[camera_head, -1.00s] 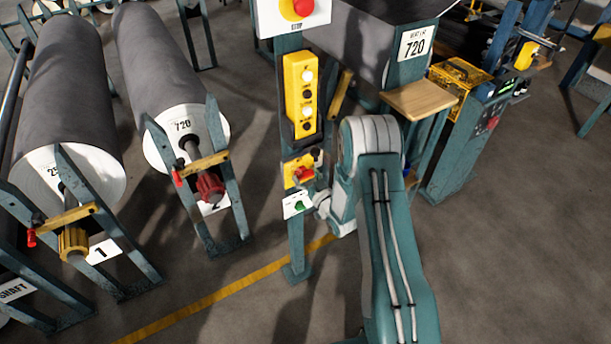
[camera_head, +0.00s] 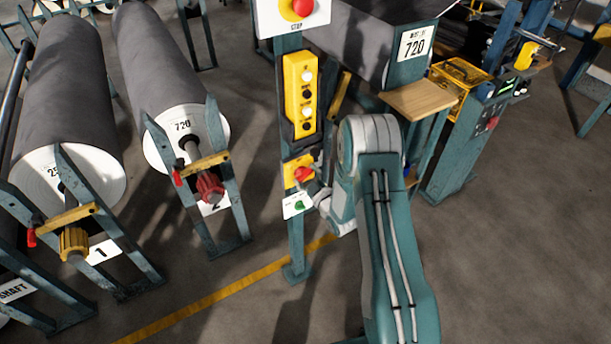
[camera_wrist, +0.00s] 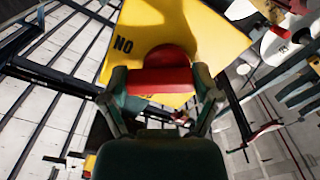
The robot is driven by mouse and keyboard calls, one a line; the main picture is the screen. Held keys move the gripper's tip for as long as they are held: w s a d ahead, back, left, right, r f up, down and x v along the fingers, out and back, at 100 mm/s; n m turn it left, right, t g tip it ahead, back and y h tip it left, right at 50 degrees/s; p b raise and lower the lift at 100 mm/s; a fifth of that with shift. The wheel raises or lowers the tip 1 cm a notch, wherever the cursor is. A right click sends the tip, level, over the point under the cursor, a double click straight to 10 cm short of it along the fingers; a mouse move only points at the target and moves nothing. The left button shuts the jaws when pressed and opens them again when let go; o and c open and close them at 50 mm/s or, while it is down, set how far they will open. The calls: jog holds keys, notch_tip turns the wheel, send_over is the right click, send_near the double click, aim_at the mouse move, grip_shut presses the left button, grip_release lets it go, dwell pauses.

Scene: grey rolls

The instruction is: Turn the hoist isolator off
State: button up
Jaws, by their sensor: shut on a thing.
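The hoist isolator is a yellow plate (camera_head: 291,168) with a red handle (camera_head: 303,173), low on the teal post. In the wrist view the red handle (camera_wrist: 160,80) lies crosswise between the fingers of my gripper (camera_wrist: 161,88), which is shut on it. The yellow plate (camera_wrist: 190,30) fills the upper middle behind it, with dark letters that read "NO" in this view. In the head view my gripper (camera_head: 317,185) is small at the post, partly hidden by my arm.
A yellow button pendant (camera_head: 301,95) hangs on the post above the isolator, and a red stop button (camera_head: 303,8) is higher up. A white label with a green mark (camera_head: 297,204) is just below. A wooden shelf (camera_head: 418,99) is right.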

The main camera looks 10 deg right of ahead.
jog(key=n, duration=0.6)
jog(key=shift+a+r+n, duration=0.15)
jog(key=shift+a+n, duration=0.05)
jog(key=shift+n, duration=0.1)
jog(key=n, duration=0.4)
jog(key=shift+s+a+n, duration=0.1)
jog(key=shift+n, duration=0.3)
jog(key=o, duration=1)
jog(key=shift+a+f, duration=0.1)
jog(key=shift+f, duration=0.1)
jog(key=shift+c, duration=0.2)
jog(key=shift+r, duration=0.1)
jog(key=shift+s+d, duration=0.2)
jog(key=shift+s, duration=0.15)
jog(key=v, duration=1.1)
